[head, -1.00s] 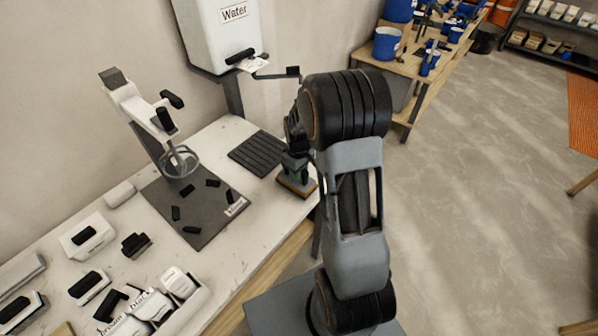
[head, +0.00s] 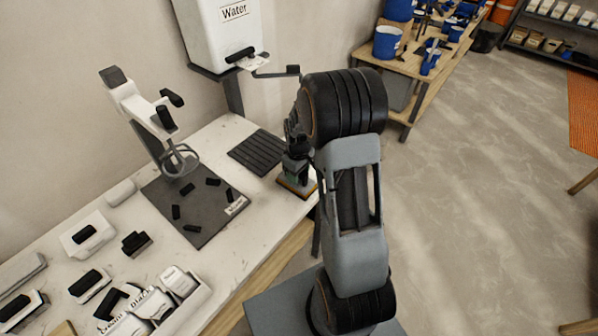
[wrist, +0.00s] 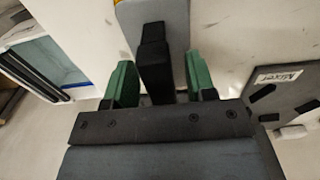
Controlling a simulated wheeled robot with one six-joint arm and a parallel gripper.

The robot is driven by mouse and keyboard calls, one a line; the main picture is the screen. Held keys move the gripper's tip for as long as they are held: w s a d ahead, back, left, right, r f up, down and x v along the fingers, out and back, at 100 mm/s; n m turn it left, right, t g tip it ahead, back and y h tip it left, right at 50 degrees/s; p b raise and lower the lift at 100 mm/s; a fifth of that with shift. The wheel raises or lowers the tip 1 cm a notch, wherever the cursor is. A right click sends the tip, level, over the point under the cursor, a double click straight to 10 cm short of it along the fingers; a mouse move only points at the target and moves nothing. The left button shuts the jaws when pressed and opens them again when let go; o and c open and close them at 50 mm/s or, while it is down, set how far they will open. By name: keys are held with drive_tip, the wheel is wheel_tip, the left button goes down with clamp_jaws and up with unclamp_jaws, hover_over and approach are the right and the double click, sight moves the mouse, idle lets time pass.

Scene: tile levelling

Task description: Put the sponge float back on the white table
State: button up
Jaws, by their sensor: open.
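The sponge float (head: 297,190) sits at the right-hand edge of the white table (head: 262,218), beside the ribbed black mat. It has a grey plate, an orange-brown underside and a black handle. My gripper (head: 298,172) is right above it. In the wrist view the float's grey plate (wrist: 177,45) and black handle (wrist: 154,65) show. The green fingers of my gripper (wrist: 160,82) stand open on either side of the handle, with a gap at each side. The arm hides part of the float in the head view.
The ribbed mat (head: 257,152) lies left of the float. A mixer (head: 140,105) stands on a dark board (head: 205,228) further left. A water tank (head: 222,38) hangs behind. Several black-handled tools and boxes crowd the front left. Open floor lies right.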

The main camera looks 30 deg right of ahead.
drive_tip(key=shift+r, duration=0.1)
wheel_tip(320, 180, up, 12)
drive_tip(key=s+a+r+m+t, duration=0.2)
drive_tip(key=s+a+r, duration=0.1)
drive_tip(key=s+a, duration=0.2)
drive_tip(key=s+a+r+m+t, duration=0.1)
drive_tip(key=s+a+r+m, duration=0.1)
drive_tip(key=s, duration=0.8)
drive_tip(key=shift+s+a+r+m+t, duration=0.25)
drive_tip(key=shift+a+r+m+t, duration=0.2)
drive_tip(key=shift+a, duration=0.95)
